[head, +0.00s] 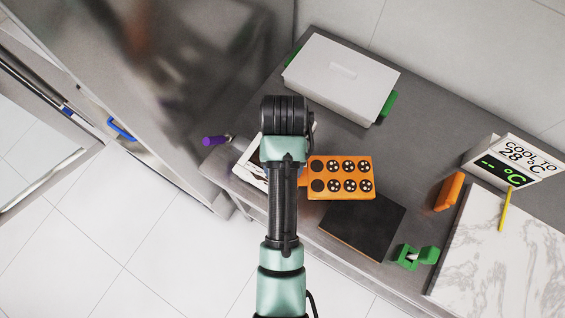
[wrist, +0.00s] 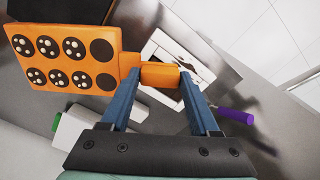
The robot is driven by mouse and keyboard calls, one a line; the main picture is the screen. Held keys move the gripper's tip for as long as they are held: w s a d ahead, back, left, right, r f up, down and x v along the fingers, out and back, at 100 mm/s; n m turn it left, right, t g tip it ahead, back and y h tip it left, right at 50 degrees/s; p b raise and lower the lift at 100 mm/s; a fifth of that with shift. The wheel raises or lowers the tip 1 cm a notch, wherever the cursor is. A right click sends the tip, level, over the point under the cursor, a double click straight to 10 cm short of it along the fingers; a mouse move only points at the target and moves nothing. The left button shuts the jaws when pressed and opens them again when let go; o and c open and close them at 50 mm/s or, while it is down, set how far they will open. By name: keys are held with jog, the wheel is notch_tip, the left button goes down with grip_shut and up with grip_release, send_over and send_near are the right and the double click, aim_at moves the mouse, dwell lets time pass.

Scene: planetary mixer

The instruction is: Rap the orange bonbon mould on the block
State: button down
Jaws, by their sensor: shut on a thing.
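The orange bonbon mould (head: 341,178) has two rows of round cavities, most with speckled dark filling. In the wrist view the mould (wrist: 65,57) extends to the left, and its orange handle (wrist: 160,75) lies between the blue fingers of my gripper (wrist: 158,78), which is shut on it. In the head view my arm hides the gripper and most of the handle. The dark square block (head: 362,228) lies on the counter just below the mould in the head view. The mould's lower edge is close to the block's upper edge; its height above the counter is hard to tell.
A grey lidded box (head: 341,77) with green handles stands behind. A white framed item (head: 249,167) and a purple-handled tool (head: 215,140) lie left. Right are an orange piece (head: 449,191), a green holder (head: 416,257), a marble slab (head: 505,250) and a temperature display (head: 503,162).

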aim_at(326, 178)
notch_tip(326, 178, down, 4)
jog(key=b, duration=0.2)
jog(key=shift+w+f+b, duration=0.1)
jog(key=shift+w+b, duration=0.05)
jog(key=shift+b, duration=0.25)
jog(key=r+p, duration=0.1)
jog(key=p, duration=0.1)
jog(key=d+r+m+p, duration=0.1)
jog(key=r+p, duration=0.1)
jog(key=shift+w+d+r, duration=0.1)
jog(key=shift+w+d, duration=0.1)
jog(key=s+d+r+m+p, duration=0.1)
jog(key=d+r+m+p, duration=0.55)
jog(key=p, duration=0.85)
jog(key=shift+n, duration=0.55)
jog(key=f+b, duration=0.1)
jog(key=f, duration=0.1)
jog(key=d+f+b, duration=0.1)
jog(key=b, duration=0.1)
jog(key=f+b, duration=0.2)
jog(key=shift+d+f, duration=0.3)
jog(key=shift+d, duration=0.1)
jog(key=shift+f, duration=0.2)
jog(key=shift+r, duration=0.1)
jog(key=shift+f+b, duration=1.8)
jog(key=shift+f, duration=1.05)
